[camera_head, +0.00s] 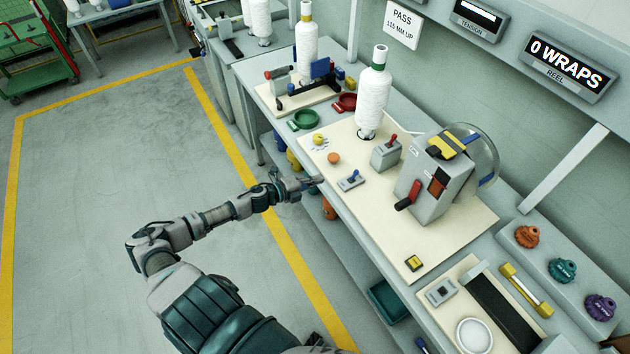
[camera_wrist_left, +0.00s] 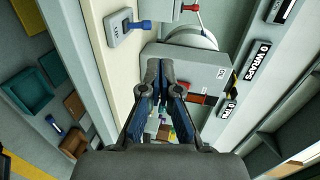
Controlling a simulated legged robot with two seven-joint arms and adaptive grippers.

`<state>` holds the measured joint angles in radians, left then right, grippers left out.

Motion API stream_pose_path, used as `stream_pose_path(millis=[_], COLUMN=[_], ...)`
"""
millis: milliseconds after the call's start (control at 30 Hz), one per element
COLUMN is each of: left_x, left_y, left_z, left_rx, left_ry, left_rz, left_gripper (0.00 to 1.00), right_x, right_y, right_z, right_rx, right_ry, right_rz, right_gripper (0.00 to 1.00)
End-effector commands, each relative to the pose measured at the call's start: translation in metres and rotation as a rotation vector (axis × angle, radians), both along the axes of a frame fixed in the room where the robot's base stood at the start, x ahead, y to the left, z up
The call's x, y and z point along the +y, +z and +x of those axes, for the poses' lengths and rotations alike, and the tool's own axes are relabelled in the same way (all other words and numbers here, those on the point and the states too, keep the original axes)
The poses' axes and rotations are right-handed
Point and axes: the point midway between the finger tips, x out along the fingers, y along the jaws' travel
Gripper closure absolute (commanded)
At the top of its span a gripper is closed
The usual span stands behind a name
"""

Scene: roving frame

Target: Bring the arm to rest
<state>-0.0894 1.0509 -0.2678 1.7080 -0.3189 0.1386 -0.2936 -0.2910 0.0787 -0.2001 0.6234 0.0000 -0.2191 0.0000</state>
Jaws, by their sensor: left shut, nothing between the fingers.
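My left arm reaches from the bottom of the head view toward the workbench. My left gripper (camera_head: 308,183) is at the front edge of the bench, beside the cream board (camera_head: 375,210). It is shut and holds nothing. In the left wrist view the gripper (camera_wrist_left: 158,68) has its fingertips together, in front of the grey winding machine (camera_wrist_left: 190,68). That machine (camera_head: 428,185) stands on the board with a red-handled crank, a yellow-and-black top part and a clear disc. A small blue-lever switch (camera_head: 350,181) lies on the board near the gripper. My right gripper is not in view.
A white thread cone (camera_head: 373,98) and a grey box with a red lever (camera_head: 386,153) stand on the board. Green (camera_head: 305,120) and red (camera_head: 344,103) dishes lie behind. A display (camera_head: 568,62) reads 0 WRAPS. The floor (camera_head: 110,170) left of the bench is clear.

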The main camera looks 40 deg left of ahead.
Motion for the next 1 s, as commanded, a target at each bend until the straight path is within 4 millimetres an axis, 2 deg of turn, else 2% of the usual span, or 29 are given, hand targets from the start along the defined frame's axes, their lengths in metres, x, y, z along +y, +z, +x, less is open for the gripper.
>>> stream_pose_path(millis=[300,633,733,767,867,967,1000], left_x=[0.001,0.001,0.006,0.01,0.029,0.051,0.057], left_y=[0.002,0.001,-0.009,-0.017,-0.062,-0.134,-0.165], left_z=[-0.003,-0.003,-0.003,-0.003,-0.009,-0.028,-0.04], left_rx=[0.0,0.001,0.017,0.029,0.102,0.217,0.269], left_ry=[0.0,0.0,0.025,0.044,0.151,0.31,0.378], left_rz=[0.001,0.0,-0.017,-0.03,-0.108,-0.218,-0.263], left_gripper=[1.0,1.0,1.0,1.0,1.0,1.0,1.0], right_x=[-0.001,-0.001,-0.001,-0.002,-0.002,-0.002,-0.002], right_y=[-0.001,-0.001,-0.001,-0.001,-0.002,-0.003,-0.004], right_z=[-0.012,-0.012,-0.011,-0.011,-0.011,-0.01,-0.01], right_rx=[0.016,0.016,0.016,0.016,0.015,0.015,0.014], right_ry=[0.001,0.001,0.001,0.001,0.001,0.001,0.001], right_rz=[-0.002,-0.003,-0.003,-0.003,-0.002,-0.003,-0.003], right_gripper=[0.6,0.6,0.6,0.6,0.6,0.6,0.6])
